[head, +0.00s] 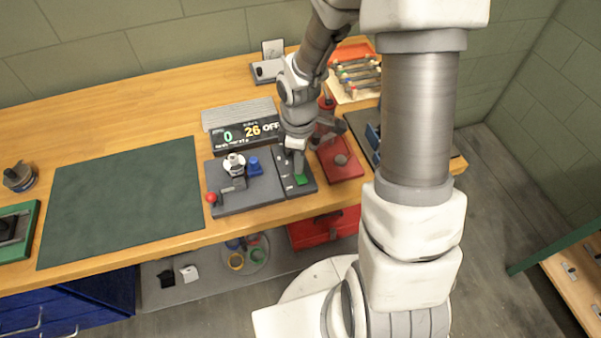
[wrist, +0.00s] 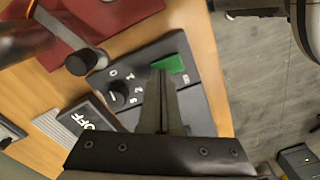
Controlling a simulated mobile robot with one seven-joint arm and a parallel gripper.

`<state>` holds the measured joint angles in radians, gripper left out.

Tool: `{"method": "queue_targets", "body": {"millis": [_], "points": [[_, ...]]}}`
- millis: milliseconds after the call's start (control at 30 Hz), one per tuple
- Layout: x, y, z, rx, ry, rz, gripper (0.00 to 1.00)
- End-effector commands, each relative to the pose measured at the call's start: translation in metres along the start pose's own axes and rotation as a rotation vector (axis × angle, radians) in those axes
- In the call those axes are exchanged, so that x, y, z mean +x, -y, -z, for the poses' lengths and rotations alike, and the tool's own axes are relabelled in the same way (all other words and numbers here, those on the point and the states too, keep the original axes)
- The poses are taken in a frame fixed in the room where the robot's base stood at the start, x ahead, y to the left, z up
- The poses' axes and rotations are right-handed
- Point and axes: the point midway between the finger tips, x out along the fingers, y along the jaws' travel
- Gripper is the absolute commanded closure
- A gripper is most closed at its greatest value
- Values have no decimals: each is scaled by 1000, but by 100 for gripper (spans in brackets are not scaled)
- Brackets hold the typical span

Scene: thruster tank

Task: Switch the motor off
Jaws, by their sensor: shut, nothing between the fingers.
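A dark control panel (head: 309,186) stands at the front of the wooden bench. It carries a green switch (head: 301,180), a black knob and white markings. In the wrist view the green switch (wrist: 173,63) is at the panel's end and the knob (wrist: 118,93) is to its left. My gripper (head: 298,172) is shut and empty over the panel. In the wrist view its fingertips (wrist: 162,73) lie at the edge of the green switch; I cannot tell whether they touch it. A display (head: 250,133) behind reads 0, 26 and OFF.
A grey base (head: 245,200) with a red-knobbed lever, a white-topped part and a blue part stands left of the panel. A red stand (head: 342,165) is close on the right. A green mat (head: 125,203) lies bare at left.

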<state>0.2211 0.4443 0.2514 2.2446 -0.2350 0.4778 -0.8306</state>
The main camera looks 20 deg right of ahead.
Motion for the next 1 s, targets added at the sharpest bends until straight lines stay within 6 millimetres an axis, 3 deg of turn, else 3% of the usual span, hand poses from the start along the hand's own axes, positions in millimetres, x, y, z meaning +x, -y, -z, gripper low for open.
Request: {"method": "queue_targets", "body": {"millis": [633,1000], "points": [[-57,-1,0,0,-1,-2,100],[-61,0,0,0,-1,-2,100]]}}
